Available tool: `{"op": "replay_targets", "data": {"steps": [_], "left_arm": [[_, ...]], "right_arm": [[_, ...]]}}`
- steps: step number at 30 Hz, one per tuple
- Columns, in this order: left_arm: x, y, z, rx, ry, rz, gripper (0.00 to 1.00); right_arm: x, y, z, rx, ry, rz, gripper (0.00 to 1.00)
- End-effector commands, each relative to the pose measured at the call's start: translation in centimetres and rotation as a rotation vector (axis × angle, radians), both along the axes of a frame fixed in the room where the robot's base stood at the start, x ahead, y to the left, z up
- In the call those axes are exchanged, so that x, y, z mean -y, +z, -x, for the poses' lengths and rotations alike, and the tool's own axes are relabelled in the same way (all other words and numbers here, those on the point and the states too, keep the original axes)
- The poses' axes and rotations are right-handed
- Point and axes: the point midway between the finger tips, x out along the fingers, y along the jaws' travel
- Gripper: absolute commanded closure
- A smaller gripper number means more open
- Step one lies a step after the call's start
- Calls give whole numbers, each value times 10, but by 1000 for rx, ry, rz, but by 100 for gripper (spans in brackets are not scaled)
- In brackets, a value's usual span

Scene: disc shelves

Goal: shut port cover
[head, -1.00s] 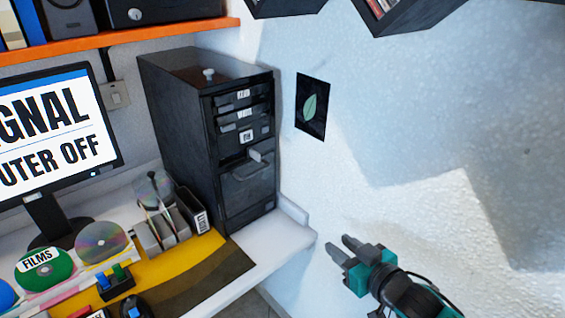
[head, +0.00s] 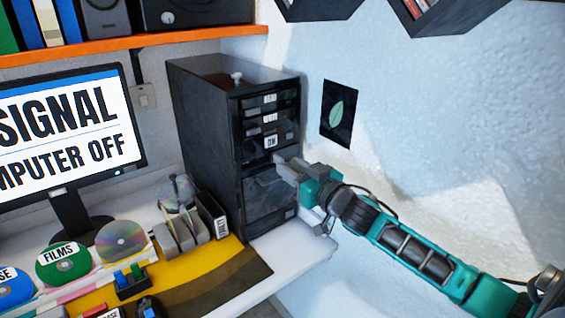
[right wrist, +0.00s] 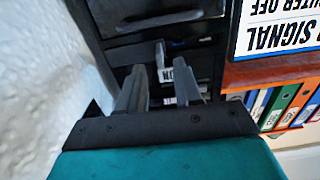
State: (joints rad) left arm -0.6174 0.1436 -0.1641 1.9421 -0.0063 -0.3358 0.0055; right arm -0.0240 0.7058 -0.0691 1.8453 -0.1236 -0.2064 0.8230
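The black computer tower (head: 202,130) stands on the desk against the wall. Its lower front carries a dark panel, which looks like the port cover (head: 267,192); how far it stands open I cannot tell. My right gripper (head: 283,168) is at the tower's front, at the upper edge of this panel, and partly hides it. In the right wrist view, which is upside down, my right gripper (right wrist: 160,90) is open, its fingers apart. A small light grey tab (right wrist: 161,54) shows just beyond and between the fingertips; contact is unclear. My left gripper is not in view.
A monitor (head: 68,130) stands left of the tower. A grey holder (head: 180,235), discs (head: 122,241) and a yellow mat (head: 205,268) lie on the white desk. An orange shelf (head: 120,45) runs above. Free space lies along the wall at right.

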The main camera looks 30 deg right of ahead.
Motion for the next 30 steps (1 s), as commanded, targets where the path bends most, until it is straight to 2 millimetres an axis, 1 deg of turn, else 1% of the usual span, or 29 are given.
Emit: {"op": "replay_targets", "data": {"steps": [1, 3, 9, 14, 22, 30], "left_arm": [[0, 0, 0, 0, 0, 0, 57], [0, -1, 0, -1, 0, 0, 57], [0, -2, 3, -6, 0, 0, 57], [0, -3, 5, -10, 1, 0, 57], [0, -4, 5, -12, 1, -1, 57], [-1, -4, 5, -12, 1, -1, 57]], "right_arm": [[0, 1, -8, 2, -1, 0, 66], [-1, 1, -17, 2, -1, 2, 66], [-2, 0, -35, 0, -1, 0, 66], [-3, 0, -40, -1, 0, 0, 66], [-3, 0, -41, -1, 0, 0, 66], [-3, 0, -40, -1, 0, 0, 92]]}}
